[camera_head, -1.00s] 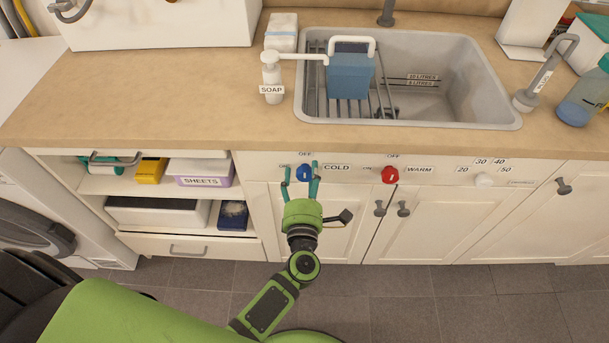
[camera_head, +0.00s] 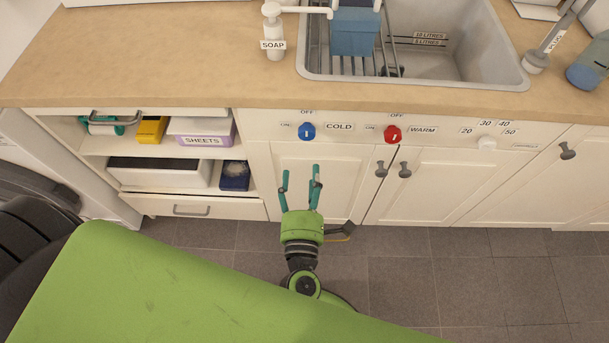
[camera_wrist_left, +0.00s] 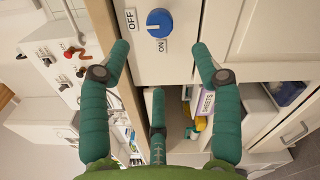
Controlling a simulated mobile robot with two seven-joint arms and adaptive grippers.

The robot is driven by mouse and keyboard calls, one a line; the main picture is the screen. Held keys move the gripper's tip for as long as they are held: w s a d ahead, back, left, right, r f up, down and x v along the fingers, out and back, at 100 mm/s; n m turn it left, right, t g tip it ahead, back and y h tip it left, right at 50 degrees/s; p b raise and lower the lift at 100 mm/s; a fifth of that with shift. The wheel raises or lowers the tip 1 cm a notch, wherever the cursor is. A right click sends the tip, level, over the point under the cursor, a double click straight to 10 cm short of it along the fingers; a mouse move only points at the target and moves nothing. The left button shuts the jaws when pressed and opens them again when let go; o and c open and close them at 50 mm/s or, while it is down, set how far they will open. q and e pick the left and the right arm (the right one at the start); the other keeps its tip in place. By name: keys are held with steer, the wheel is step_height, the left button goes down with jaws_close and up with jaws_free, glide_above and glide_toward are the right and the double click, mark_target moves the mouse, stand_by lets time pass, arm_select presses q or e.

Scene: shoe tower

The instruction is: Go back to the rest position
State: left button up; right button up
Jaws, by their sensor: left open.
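My left gripper (camera_head: 300,186) is open and empty in the head view, in front of the white cupboard door below the COLD knob. Its teal fingers point up toward the counter and stand apart. The left wrist view shows the same open fingers (camera_wrist_left: 160,60) with nothing between them but the blue COLD knob (camera_wrist_left: 159,22) beyond, between the OFF and ON labels. That blue knob (camera_head: 307,131) sits above the gripper in the head view, clear of the fingertips. My right gripper is not in view.
The counter (camera_head: 150,60) holds a soap bottle (camera_head: 273,32) beside the sink (camera_head: 470,85). A red WARM knob (camera_head: 393,134) is on the panel. An open shelf with a SHEETS box (camera_head: 202,140) is at left. The tiled floor (camera_head: 480,280) is clear at right.

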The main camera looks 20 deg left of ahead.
arm_select(q)
steer(key=shift+f, duration=0.1)
steer(key=s+d+f+m+g+h, duration=0.1)
steer(key=s+f+m+g+h, duration=0.3)
steer(key=f+m, duration=0.75)
steer(key=s+d+f+m+g+h, duration=0.1)
steer(key=s+f+m+g+h, duration=0.25)
steer(key=f+m, duration=0.8)
steer(key=s+a+f+m+g+y, duration=0.1)
steer(key=s+a+f+m+g, duration=0.2)
steer(key=s+a+f, duration=0.3)
steer(key=s+a+f+m+g+y, duration=0.1)
steer(key=s+a+f+m+g, duration=0.1)
steer(key=s+a+f+g, duration=0.4)
steer(key=s+a+f, duration=0.1)
steer(key=s+f, duration=0.4)
steer(key=s, duration=0.5)
steer(key=shift+s+a+f+m, duration=0.15)
steer(key=shift+s+f+m, duration=0.15)
steer(key=shift+f+m, duration=0.1)
steer(key=shift+y, duration=0.25)
